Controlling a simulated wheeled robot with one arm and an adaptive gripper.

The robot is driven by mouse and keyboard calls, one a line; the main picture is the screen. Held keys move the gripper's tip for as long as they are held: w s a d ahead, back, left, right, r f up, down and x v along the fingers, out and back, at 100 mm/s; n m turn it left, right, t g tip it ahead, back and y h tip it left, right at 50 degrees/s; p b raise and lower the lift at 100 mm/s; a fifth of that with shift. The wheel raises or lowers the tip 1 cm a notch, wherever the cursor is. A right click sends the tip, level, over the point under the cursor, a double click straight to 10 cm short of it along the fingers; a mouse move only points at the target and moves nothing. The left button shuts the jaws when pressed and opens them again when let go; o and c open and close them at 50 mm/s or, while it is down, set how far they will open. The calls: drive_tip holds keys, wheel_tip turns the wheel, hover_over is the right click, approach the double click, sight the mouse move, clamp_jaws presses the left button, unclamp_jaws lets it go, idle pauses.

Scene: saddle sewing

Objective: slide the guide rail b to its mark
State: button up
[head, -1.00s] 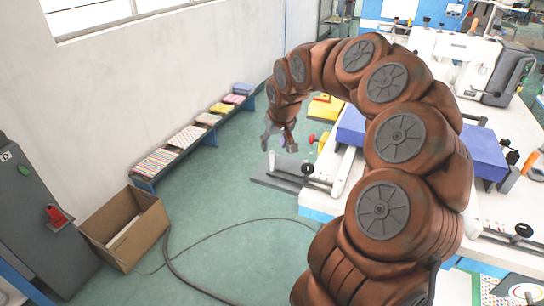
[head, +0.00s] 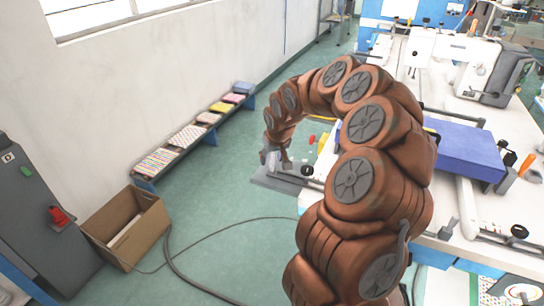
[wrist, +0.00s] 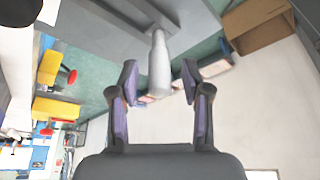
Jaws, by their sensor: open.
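My gripper (head: 276,157) is low at the left end of the white table. In the wrist view its two fingers (wrist: 159,75) are open, one on each side of a light grey round post (wrist: 159,58). I cannot tell whether the fingers touch it. The post joins a grey bar (wrist: 150,12). In the head view a dark knob (head: 307,170) is just right of my gripper, on the table's left side. Another white rail with a dark knob (head: 519,231) is at the right front. No label or mark is readable, so I cannot tell which is guide rail b.
A blue block (head: 465,148) lies on the white table (head: 492,207), with a sewing machine (head: 478,66) behind. A grey plate (head: 268,183) juts out below my gripper. A cardboard box (head: 128,228), a low bench (head: 192,150) and a cable lie left on open floor.

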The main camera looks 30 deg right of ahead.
clamp_jaws()
idle(0.3)
drive_tip(key=shift+s+d+f+b, duration=0.25)
drive_tip(key=shift+s+b, duration=0.1)
drive_tip(key=shift+b, duration=0.3)
drive_tip(key=shift+s+d+r+b, duration=0.15)
drive_tip(key=shift+s+b, duration=0.2)
drive_tip(key=shift+b, duration=0.05)
unclamp_jaws()
drive_tip(key=shift+r, duration=0.1)
